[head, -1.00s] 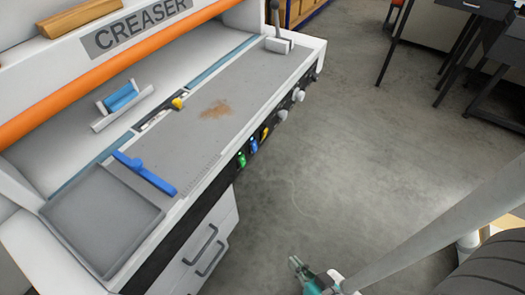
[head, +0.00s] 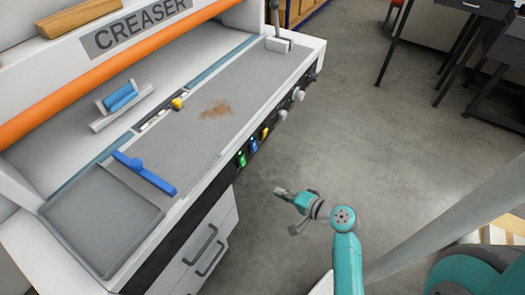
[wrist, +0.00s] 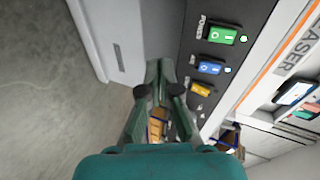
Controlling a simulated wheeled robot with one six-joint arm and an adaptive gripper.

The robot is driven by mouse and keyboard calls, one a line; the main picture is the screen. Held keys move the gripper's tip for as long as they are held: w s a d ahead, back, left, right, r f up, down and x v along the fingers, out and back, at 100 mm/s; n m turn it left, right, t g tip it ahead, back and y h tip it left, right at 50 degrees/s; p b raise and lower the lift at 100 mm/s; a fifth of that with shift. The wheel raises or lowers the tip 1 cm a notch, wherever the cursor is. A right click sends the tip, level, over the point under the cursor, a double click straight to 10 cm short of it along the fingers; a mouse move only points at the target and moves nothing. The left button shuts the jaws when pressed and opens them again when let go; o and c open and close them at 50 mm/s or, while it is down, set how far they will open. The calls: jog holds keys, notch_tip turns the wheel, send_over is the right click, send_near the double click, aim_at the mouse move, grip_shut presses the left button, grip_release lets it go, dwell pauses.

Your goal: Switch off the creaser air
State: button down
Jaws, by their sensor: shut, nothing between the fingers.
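The creaser (head: 110,70) is a white machine with an orange bar and its name on a plate. On its dark front strip a blue rocker switch (head: 253,146) sits between a green one and a yellow one. In the wrist view the blue switch (wrist: 211,67) carries O and I marks, a small pale light beside it and a short label that seems to read AIR. Which side is pressed I cannot tell. My gripper (head: 280,191) is shut and empty, in front of the strip and apart from it. Its fingertips (wrist: 160,66) show left of the blue switch.
The green switch (wrist: 223,36), labelled POWER, and the yellow switch (wrist: 202,90) are close to the blue one. Grey knobs (head: 282,115) follow along the strip. A drawer cabinet (head: 207,248) is below. Open floor (head: 360,130) lies to the right.

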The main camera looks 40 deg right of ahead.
aim_at(256, 149)
jog(key=w+d+r+t+y, duration=0.1)
jog(key=d+r+y, duration=0.1)
jog(key=d+r, duration=0.5)
jog(key=shift+d+t+y, duration=0.3)
jog(key=shift+d+t, duration=0.1)
jog(key=shift+d, duration=0.55)
jog(key=shift+w+r, duration=0.1)
jog(key=shift+w, duration=0.05)
jog(key=x, duration=1.4)
